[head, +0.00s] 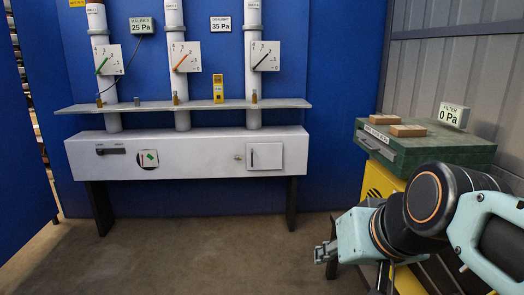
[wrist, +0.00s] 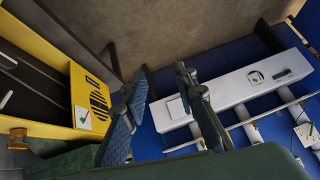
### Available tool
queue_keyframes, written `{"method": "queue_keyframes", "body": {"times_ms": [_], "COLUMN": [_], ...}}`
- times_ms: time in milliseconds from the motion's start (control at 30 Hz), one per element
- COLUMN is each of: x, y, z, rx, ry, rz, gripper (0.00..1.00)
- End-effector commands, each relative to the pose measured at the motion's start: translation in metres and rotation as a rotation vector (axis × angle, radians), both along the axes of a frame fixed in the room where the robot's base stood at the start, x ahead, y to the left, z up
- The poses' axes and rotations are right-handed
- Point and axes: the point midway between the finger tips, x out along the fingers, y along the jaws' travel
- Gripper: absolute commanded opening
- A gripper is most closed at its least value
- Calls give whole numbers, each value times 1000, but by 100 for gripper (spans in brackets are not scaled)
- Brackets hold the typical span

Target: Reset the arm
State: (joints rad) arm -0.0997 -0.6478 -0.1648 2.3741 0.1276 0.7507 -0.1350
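My arm reaches in from the right edge of the head view, in front of the green-topped cabinet. My gripper (head: 326,252) shows at the arm's left end, low over the floor and apart from the white bench. In the wrist view my gripper (wrist: 162,74) has its two dark fingers spread, with a clear gap and nothing between them. The fingers point toward the brown floor and the bench front. The lower part of my arm is cut off by the head view's edge.
A white bench (head: 220,150) with several pipes and gauges stands against the blue wall (head: 340,90). The green cabinet top (head: 450,150) carries two wooden blocks (head: 393,130) and a "0 Pa" display (head: 453,115). The yellow cabinet body (wrist: 90,95) is beside my gripper. Floor (head: 190,255) at centre is clear.

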Motion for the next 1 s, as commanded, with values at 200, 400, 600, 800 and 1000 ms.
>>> {"method": "queue_keyframes", "body": {"times_ms": [200,400,600,800,1000], "x": [-74,-72,-72,-72,-71], "y": [-7,-6,-6,-6,-6], "z": [-52,-3,51,104,157], "rx": [-154,-149,-147,-146,-146], "ry": [182,181,180,179,179], "rz": [-47,-44,-43,-42,-42], "gripper": [26,26,26,26,26]}}
